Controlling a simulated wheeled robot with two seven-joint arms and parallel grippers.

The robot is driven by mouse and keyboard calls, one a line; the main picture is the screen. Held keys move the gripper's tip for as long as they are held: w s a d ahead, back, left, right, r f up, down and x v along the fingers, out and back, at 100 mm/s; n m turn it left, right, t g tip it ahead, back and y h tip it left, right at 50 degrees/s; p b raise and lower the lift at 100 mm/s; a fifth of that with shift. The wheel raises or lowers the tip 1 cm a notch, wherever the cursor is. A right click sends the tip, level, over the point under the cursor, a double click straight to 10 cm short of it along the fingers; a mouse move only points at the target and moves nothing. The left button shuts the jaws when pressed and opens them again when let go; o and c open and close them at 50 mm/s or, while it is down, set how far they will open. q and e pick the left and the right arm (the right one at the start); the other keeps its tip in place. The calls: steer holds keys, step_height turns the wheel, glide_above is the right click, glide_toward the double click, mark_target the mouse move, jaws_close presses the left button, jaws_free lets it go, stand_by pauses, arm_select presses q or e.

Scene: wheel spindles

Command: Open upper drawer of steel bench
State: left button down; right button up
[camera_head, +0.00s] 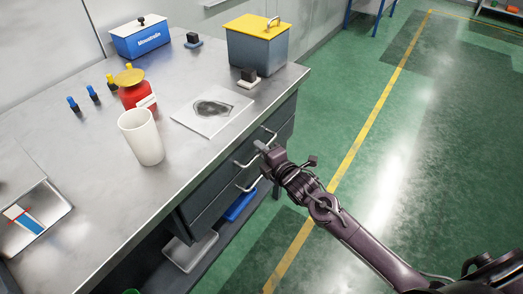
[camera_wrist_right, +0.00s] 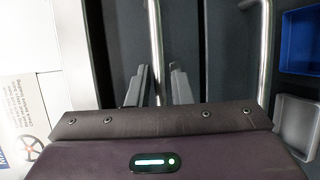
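The steel bench (camera_head: 95,180) has two dark drawers under its top. The upper drawer (camera_head: 215,192) looks closed, and its bar handle (camera_head: 240,164) runs along its front. The lower drawer's handle (camera_head: 247,187) sits below it. My right gripper (camera_head: 262,146) is at the upper handle and hides its middle. In the wrist view, my right gripper's two fingers (camera_wrist_right: 162,85) stand apart, with the upper handle bar (camera_wrist_right: 154,35) running between them; I cannot tell whether they touch it. The lower handle (camera_wrist_right: 266,45) is to the right there. My left gripper is not in view.
A blue bin (camera_head: 240,205) and grey tray (camera_head: 190,250) sit below the drawers. The green floor (camera_head: 420,130) is clear.

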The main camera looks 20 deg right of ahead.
steer(key=shift+w, duration=0.1)
jaws_close()
